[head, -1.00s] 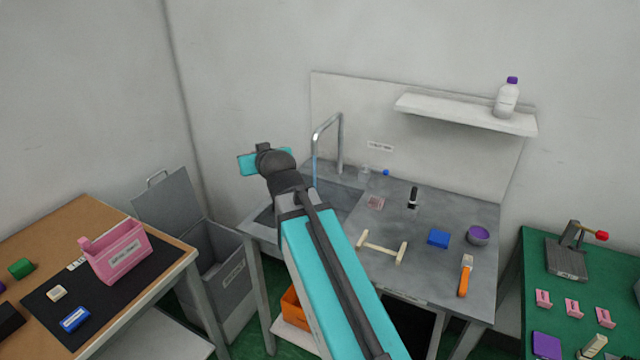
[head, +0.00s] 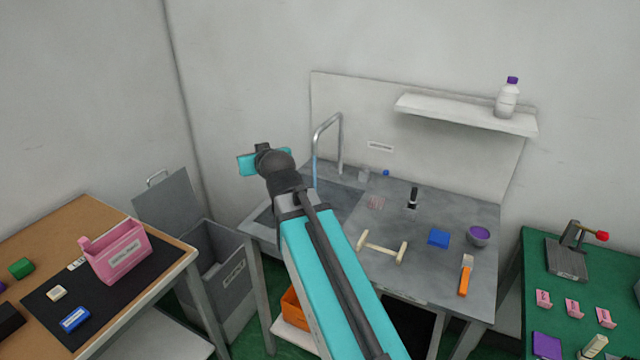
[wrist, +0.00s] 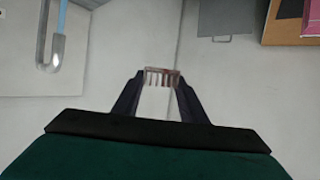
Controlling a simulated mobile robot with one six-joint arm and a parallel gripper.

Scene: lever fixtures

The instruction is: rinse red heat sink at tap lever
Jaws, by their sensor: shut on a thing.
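The heat sink (wrist: 162,73), a small finned reddish-brown block, is held between the fingertips of my gripper (wrist: 161,82) in the wrist view. My gripper is shut on it, and its fins show. In the head view the fingers and heat sink are hidden behind my wrist, which is up left of the tap (head: 341,140). A thin blue stream (head: 314,170) hangs below the tap's spout. The spout and stream also show at the upper left of the wrist view, apart from the heat sink. A black-handled lever (head: 413,196), probably the tap lever, stands upright on the counter.
The grey counter (head: 345,278) holds a wooden rack (head: 382,248), a blue block (head: 439,237), a purple bowl (head: 478,236) and an orange-handled tool (head: 465,278). A lidded grey bin (head: 222,270) stands left of the sink. A shelf (head: 465,113) with a bottle (head: 507,98) is above.

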